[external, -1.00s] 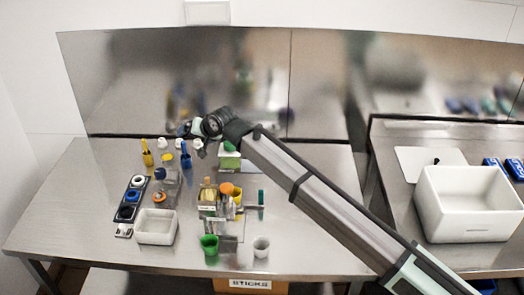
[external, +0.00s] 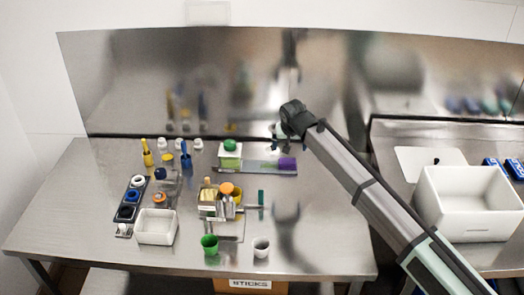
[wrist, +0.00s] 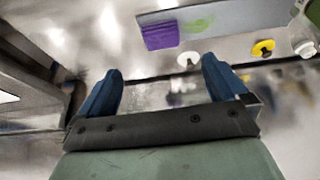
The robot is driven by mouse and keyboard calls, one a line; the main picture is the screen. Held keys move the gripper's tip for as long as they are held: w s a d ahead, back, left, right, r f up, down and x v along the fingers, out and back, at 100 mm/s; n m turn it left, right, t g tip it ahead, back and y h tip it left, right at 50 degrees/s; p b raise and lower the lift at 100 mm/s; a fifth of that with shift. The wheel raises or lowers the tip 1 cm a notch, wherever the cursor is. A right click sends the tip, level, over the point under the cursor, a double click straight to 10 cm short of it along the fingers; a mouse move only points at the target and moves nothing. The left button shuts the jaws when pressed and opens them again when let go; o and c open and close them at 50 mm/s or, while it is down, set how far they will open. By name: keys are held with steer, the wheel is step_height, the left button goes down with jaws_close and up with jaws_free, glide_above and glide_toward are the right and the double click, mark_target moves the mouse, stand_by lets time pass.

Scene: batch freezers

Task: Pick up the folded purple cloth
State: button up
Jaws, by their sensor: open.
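The folded purple cloth (external: 287,163) lies at the right end of a flat grey strip (external: 256,167) near the back of the steel table. In the wrist view the cloth (wrist: 160,35) is a small purple block beyond the fingertips, near the top. My gripper (external: 285,147) is above the table close to the cloth, apart from it. In the wrist view my gripper (wrist: 160,70) has its two blue fingers spread wide with nothing between them.
A white box with a green top (external: 230,153) stands left of the cloth. Several bottles and brushes stand further left. A holder with jars (external: 222,200) and two cups are nearer the front. A metal backsplash rises behind.

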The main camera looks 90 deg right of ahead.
glide_above(288, 161)
steer(key=a, duration=0.3)
step_height(288, 161, down, 8)
steer(key=shift+r, duration=0.15)
steer(key=shift+d+x, duration=0.15)
steer(key=shift+x, duration=1.15)
steer(key=shift+d+x, duration=0.15)
steer(key=shift+x, duration=1.15)
steer(key=shift+r, duration=0.1)
steer(key=shift+c, duration=0.5)
steer(key=c, duration=0.8)
steer(key=shift+c, duration=0.2)
steer(key=shift+r, duration=0.15)
